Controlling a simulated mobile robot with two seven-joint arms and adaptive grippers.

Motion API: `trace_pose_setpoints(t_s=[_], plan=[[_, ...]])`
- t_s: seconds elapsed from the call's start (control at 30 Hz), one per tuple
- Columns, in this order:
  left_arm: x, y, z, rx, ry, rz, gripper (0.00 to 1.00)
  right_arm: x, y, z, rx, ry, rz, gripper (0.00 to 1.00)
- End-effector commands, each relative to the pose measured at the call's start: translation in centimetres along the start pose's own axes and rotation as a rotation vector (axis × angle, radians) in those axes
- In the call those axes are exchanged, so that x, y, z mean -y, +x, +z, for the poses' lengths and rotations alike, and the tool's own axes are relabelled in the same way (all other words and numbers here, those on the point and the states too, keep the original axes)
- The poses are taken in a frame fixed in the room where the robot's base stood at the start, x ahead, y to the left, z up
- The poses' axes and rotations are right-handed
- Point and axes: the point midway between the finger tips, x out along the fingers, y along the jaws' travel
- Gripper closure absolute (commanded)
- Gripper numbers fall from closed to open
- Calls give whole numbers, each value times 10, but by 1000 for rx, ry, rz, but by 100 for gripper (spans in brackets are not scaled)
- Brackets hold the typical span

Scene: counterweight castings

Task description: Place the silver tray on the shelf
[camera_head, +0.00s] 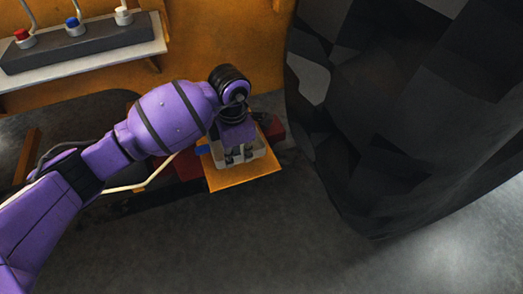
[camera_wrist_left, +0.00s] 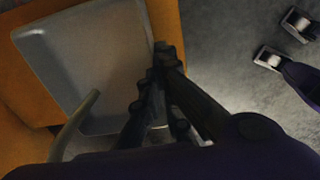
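The silver tray (camera_head: 255,148) is a shallow grey rectangular pan on a flat orange board (camera_head: 245,180) in the head view, partly hidden by my left gripper. The left wrist view shows much of its inside (camera_wrist_left: 85,65) and a bent pale bar near its lower edge. My left gripper (camera_head: 238,156) points down over the tray. In the wrist view its dark fingers (camera_wrist_left: 158,62) come nearly together at the tray's right rim and appear closed on it. A pale-topped wall shelf (camera_head: 95,67) is at upper left.
The shelf carries a long dark box (camera_head: 75,48) with red, blue and white knobs on top. Red blocks (camera_head: 188,165) and a blue piece lie beside the orange board. A large dark, patchy hanging sheet (camera_head: 400,110) fills the right. Grey floor in front is clear.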

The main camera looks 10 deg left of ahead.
Motion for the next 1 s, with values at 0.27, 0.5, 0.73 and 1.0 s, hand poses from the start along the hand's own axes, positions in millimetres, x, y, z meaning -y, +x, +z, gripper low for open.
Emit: trace_pose_setpoints(t_s=[0.27,0.5,0.73,1.0], plan=[[2,33,-1,-2,0,-2,100,1,8,9,12,0,-1,60],[2,34,-2,-3,0,-2,100,1,8,9,11,0,-2,60],[2,36,-2,-4,0,-4,77,2,9,9,11,2,-3,60],[2,36,-2,-3,0,-4,77,2,9,8,10,3,-3,60]])
